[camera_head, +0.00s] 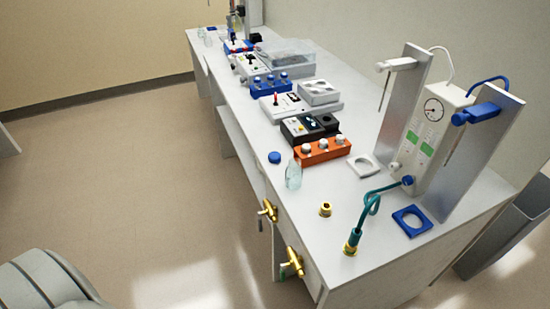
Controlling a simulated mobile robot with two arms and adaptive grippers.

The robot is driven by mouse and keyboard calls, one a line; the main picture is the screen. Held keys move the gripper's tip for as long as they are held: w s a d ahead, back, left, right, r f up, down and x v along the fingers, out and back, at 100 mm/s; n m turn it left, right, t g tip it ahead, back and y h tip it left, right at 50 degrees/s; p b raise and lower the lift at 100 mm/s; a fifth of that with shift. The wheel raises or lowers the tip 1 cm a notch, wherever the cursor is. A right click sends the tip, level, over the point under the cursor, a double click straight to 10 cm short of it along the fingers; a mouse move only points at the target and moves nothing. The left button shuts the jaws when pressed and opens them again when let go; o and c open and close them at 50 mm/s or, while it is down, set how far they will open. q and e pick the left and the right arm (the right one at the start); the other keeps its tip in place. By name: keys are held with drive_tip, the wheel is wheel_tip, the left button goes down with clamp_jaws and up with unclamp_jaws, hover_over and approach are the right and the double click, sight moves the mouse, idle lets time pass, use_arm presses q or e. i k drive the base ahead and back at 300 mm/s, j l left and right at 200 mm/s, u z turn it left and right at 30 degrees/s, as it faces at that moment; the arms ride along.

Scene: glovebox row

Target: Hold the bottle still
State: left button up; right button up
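A small clear glass bottle (293,175) stands upright near the front edge of the white bench (352,95). It looks empty, and no cap shows on it. A round blue cap (274,157) lies on the bench just behind and left of it. Nothing is touching the bottle. Neither of my grippers is in view.
An orange rack (322,151) with white-capped vials stands behind the bottle. A brass fitting (325,209), a teal hose (369,203) and a blue ring holder (411,219) are to the right. Brass valves (269,211) stick out from the bench front.

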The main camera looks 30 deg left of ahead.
sight(294, 173)
drive_tip(key=i+j+z, duration=0.25)
drive_tip(key=j, duration=0.45)
drive_tip(key=j+z, duration=0.2)
drive_tip(key=j, duration=0.45)
drive_tip(key=i+j+z, duration=0.1)
drive_tip(key=j+z, duration=0.15)
drive_tip(key=j, duration=0.5)
